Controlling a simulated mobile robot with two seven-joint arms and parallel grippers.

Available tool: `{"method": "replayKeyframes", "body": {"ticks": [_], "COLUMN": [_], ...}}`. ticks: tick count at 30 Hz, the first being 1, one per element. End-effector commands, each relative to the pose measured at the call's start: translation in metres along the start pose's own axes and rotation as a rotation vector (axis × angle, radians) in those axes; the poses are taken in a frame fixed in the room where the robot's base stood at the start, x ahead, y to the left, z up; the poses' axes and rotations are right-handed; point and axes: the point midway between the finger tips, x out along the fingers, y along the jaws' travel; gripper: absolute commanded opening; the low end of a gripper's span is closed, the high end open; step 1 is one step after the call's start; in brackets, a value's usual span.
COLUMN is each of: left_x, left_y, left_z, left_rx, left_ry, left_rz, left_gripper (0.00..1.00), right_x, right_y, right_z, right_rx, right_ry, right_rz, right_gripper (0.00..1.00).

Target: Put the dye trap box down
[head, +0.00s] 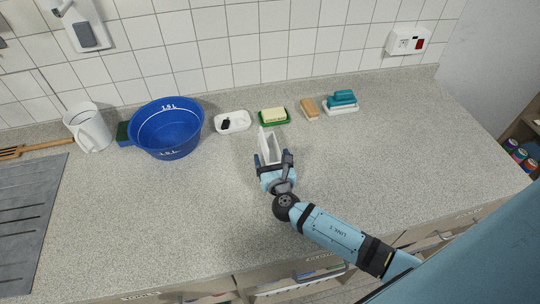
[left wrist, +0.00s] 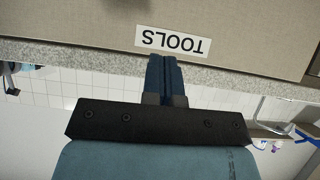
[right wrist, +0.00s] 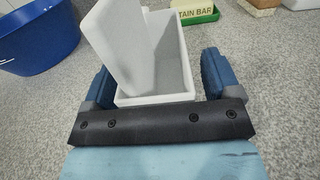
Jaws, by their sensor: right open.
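In the right wrist view the box (right wrist: 172,60) sits between two blue fingers, with a gap visible beside the right finger. Its base appears to rest on the counter. My left gripper (left wrist: 165,76) shows only in its wrist view, shut and empty, in front of a panel labelled TOOLS (left wrist: 172,40).
Along the wall stand a white jug (head: 88,128), a blue basin (head: 166,128), a white dish (head: 233,121), a green dish with a stain bar (head: 274,117), a tan block (head: 309,108) and a teal brush on a tray (head: 341,101). The counter's right side is clear.

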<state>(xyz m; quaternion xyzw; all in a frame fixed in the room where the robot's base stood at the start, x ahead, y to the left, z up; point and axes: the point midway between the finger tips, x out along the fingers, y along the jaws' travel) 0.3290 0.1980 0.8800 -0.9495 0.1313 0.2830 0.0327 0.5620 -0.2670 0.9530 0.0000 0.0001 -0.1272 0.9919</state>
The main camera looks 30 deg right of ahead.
Motion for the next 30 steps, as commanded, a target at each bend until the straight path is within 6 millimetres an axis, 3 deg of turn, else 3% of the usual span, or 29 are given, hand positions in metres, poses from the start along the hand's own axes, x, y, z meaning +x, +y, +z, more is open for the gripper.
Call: {"method": "replayKeyframes", "body": {"ticks": [2, 3, 9, 12, 23, 26, 30], "left_x": [0.000, 0.000, 0.000, 0.000, -0.001, -0.003, -0.005], "left_y": [0.000, 0.000, 0.002, 0.002, 0.003, 0.003, 0.002], "left_z": [0.002, 0.002, 0.003, 0.003, 0.000, -0.002, -0.006], "left_rx": [0.000, -0.001, -0.001, -0.001, -0.002, -0.002, -0.001], "left_ry": [-0.003, -0.004, -0.007, -0.007, -0.004, -0.004, -0.002], "left_rz": [0.000, 0.000, 0.002, 0.004, 0.005, 0.005, 0.002], "left_gripper": [0.00, 0.00, 0.00, 0.00, 0.00, 0.00, 0.00], "right_x": [0.000, 0.000, 0.000, 0.000, 0.000, -0.001, -0.001], "right_y": [0.000, 0.000, 0.000, 0.000, 0.000, 0.000, 0.000], "right_z": [0.000, 0.000, 0.000, 0.000, 0.009, 0.022, 0.054], "right_rx": [0.000, 0.000, 0.000, 0.000, 0.001, 0.003, 0.004], "right_ry": [0.000, 0.000, 0.000, 0.000, -0.001, -0.001, -0.003], "right_rz": [0.000, 0.000, 0.000, 0.000, 0.000, -0.001, 0.000], "right_gripper": [0.83, 0.78, 0.32, 0.24, 0.24, 0.24, 0.24]}}
